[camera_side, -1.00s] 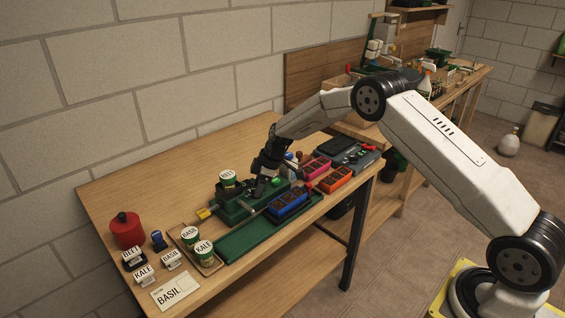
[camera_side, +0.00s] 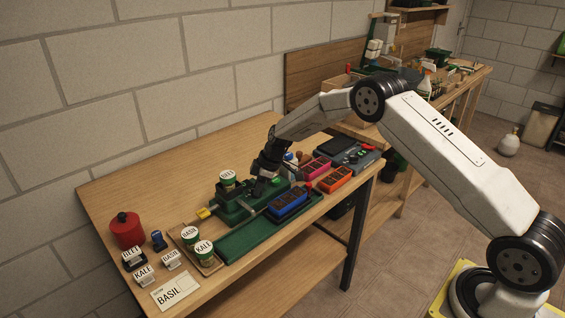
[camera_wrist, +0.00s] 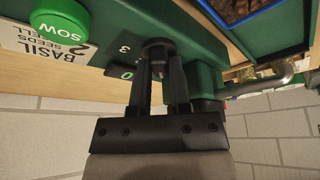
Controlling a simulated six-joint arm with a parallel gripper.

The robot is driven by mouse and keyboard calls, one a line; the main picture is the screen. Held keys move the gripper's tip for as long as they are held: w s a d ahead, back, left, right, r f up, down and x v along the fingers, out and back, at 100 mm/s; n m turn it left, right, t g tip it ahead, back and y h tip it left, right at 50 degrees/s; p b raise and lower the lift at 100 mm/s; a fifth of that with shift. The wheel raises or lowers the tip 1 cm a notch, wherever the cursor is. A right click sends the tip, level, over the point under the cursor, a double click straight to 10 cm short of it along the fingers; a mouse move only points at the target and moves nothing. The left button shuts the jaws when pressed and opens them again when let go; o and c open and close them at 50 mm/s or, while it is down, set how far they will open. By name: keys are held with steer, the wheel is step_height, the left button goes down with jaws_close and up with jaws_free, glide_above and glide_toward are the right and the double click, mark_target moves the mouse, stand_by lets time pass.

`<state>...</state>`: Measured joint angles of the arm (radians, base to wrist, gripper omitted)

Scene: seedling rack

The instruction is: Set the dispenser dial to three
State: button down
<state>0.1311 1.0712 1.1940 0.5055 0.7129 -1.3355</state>
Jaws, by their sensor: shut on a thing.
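The green dispenser (camera_side: 232,209) stands on the bench, with a BEET can (camera_side: 228,178) on top of it. In the wrist view my gripper (camera_wrist: 160,70) is shut on the dark dial knob (camera_wrist: 158,46). The marks "3" and "0" show to the left of the knob; its pointer is hidden, so I cannot tell its setting. A green SOW button (camera_wrist: 60,24) and a label reading BASIL 2 seeds per cell (camera_wrist: 42,46) are on the dispenser's face.
A blue seed tray (camera_side: 288,203) sits on the green track (camera_side: 232,243) right of the dispenser. Pink (camera_side: 316,168) and orange (camera_side: 336,180) trays lie farther right. BASIL and KALE cans stand in a wooden tray (camera_side: 210,267) at front left.

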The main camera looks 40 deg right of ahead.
steer(key=shift+m, duration=0.3)
steer(key=shift+s+a+m+t+h, duration=0.1)
steer(key=shift+m+t+h, duration=0.25)
steer(key=shift+m, duration=0.85)
steer(key=shift+m+t+h, duration=0.45)
steer(key=shift+m+h, duration=0.4)
steer(key=shift+m, duration=1.35)
steer(key=shift+a+m+h, duration=0.2)
steer(key=shift+m+h, duration=0.6)
steer(key=shift+m, duration=1.2)
steer(key=shift+m+g+h, duration=0.3)
steer(key=shift+m+h, duration=0.2)
steer(key=shift+m, duration=1.4)
steer(key=c, duration=0.6)
jaws_free()
steer(key=shift+o, duration=0.2)
steer(key=shift+r, duration=0.15)
